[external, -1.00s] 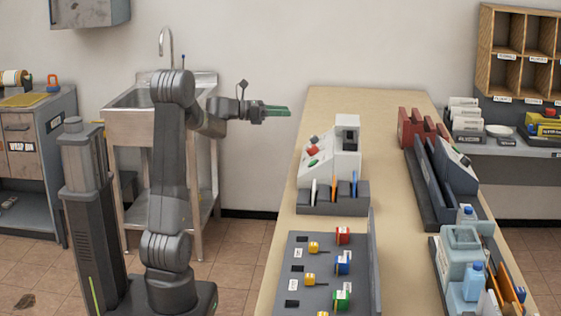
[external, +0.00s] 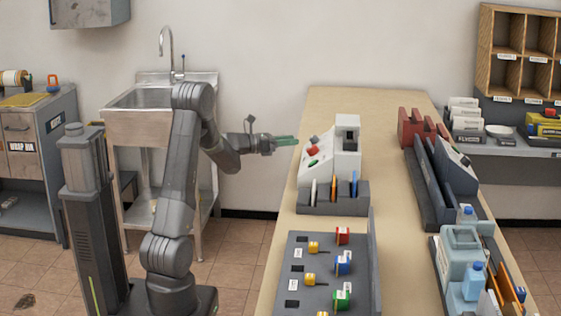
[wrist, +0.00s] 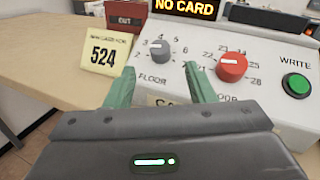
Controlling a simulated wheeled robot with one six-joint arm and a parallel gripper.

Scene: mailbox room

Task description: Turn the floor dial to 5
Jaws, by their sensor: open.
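The grey floor dial (wrist: 159,50) sits on the sloped face of a white console (wrist: 205,42), above the word FLOOR, with small numbers around it. Its white mark points up and slightly left, near the 4; I cannot read the exact setting. It also shows in the external view as a small grey knob (external: 311,140). My gripper (wrist: 160,68) is open, its two green fingers on either side and just short of the dial, apart from it. In the external view my gripper (external: 296,140) points right at the console (external: 346,160).
A red dial (wrist: 232,67) is close right of my right finger, with a green WRITE button (wrist: 297,84) further right. A yellow 524 card (wrist: 106,50) stands left. A NO CARD display (wrist: 186,7) is above. A rack (external: 333,198) stands at the console's near side.

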